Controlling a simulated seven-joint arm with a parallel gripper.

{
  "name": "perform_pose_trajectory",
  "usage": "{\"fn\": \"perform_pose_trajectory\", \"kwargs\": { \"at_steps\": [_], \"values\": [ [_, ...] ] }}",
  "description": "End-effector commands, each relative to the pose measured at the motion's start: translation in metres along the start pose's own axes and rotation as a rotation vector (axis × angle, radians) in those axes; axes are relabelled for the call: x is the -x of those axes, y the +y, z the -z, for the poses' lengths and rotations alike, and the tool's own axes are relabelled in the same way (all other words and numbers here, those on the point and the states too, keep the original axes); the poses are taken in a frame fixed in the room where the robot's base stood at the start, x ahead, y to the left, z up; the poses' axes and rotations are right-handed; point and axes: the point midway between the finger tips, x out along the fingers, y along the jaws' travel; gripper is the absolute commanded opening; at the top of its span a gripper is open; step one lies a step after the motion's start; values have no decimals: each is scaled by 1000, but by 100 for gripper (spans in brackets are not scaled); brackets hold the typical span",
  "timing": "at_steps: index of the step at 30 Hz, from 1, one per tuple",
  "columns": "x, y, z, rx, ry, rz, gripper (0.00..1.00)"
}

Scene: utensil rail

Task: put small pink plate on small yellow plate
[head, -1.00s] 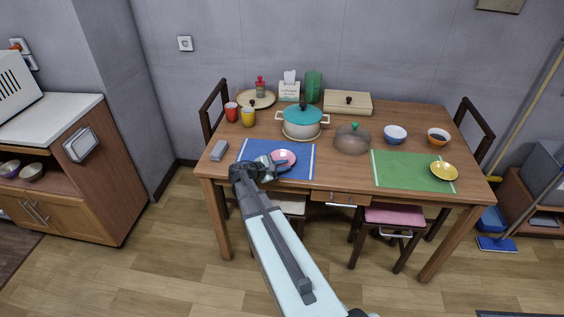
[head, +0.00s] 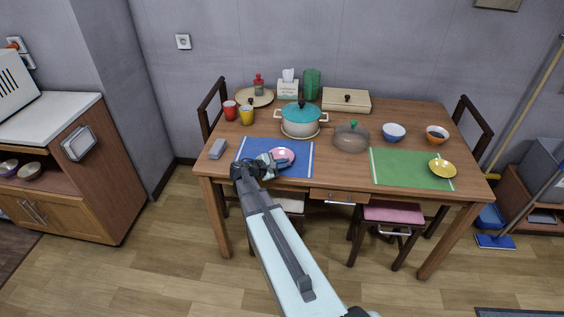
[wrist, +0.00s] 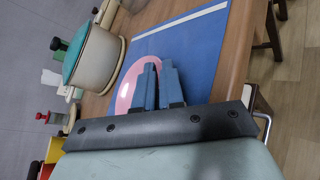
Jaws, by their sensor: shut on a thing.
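The small pink plate (head: 282,156) lies at the blue placemat on the left half of the table. It also shows in the wrist view (wrist: 128,88), partly hidden behind my fingers. My gripper (head: 277,165) is shut on the plate's near edge; in the wrist view its two blue-grey fingers (wrist: 157,80) are close together over the rim. I cannot tell whether the plate is lifted off the mat.
A teal-lidded pot (head: 301,119) stands behind the blue placemat (head: 303,169). A glass-lidded pan (head: 351,137) stands between the placemats, behind the direct line to the green placemat (head: 400,172). Blue (head: 394,132) and orange (head: 437,134) bowls stand behind the yellow plate.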

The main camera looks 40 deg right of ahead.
Motion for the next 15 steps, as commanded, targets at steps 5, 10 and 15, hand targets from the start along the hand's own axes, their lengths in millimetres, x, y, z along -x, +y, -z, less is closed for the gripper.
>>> {"fn": "perform_pose_trajectory", "kwargs": {
  "at_steps": [5, 10, 15],
  "values": [
    [3, 6, -8, -1, 0, -1, 0],
    [11, 20, -26, -2, 0, -2, 0],
    [19, 36, -46, -3, -1, 0, 0]
  ]
}}
